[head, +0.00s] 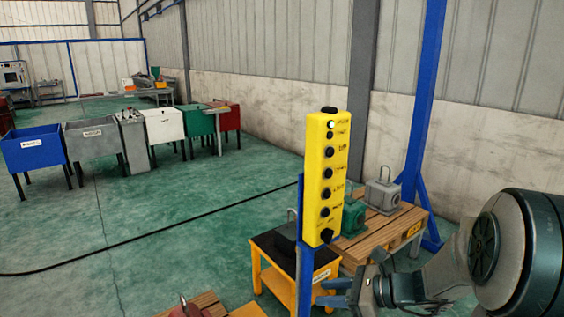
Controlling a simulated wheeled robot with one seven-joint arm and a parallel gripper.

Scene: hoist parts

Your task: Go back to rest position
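My gripper (335,292) is at the lower right, beside the blue post (305,250) that carries a yellow control box. Its two fingers point left and stand apart, with nothing seen between them. The yellow control box (328,178) is upright, with a column of dark buttons and one lit white button near the top. The gripper is below the box and does not appear to touch it. I cannot tell from this view how far the fingertips are from the post.
A wooden pallet (405,232) holds a green machine part (362,215) and a grey one (383,192). A yellow stand (270,275) is behind the post. A tall blue column (424,110) rises at right. Coloured bins (35,148) line the far left. Open green floor lies left.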

